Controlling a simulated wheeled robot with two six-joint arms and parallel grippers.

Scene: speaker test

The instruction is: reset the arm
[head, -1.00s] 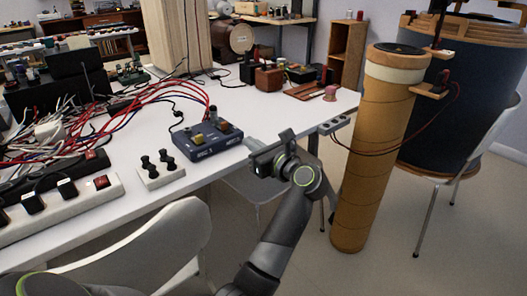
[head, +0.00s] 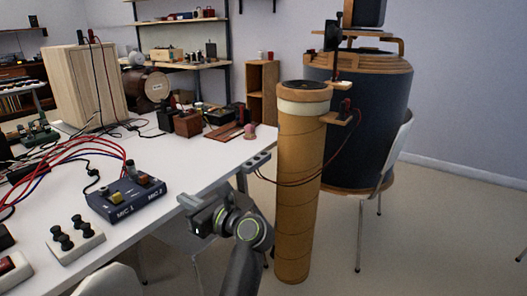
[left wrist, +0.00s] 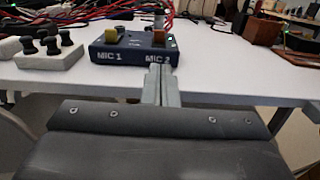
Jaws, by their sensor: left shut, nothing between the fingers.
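My left gripper (head: 188,203) is beside the table's right edge in the head view, below and right of the blue box. In the left wrist view its fingers (left wrist: 161,80) are together with nothing between them, pointing toward the blue box labelled MIC 1 and MIC 2 (left wrist: 128,58). That box (head: 125,201) sits on the white table (head: 205,155), apart from the fingers. My right gripper is in neither view.
A white block with black knobs (head: 72,243) lies near the table's front. A tall cardboard tube speaker (head: 298,190) stands right of my arm, with a small grey terminal block (head: 258,162) and wires. A chair (head: 393,160) and a dark barrel (head: 365,120) stand behind it.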

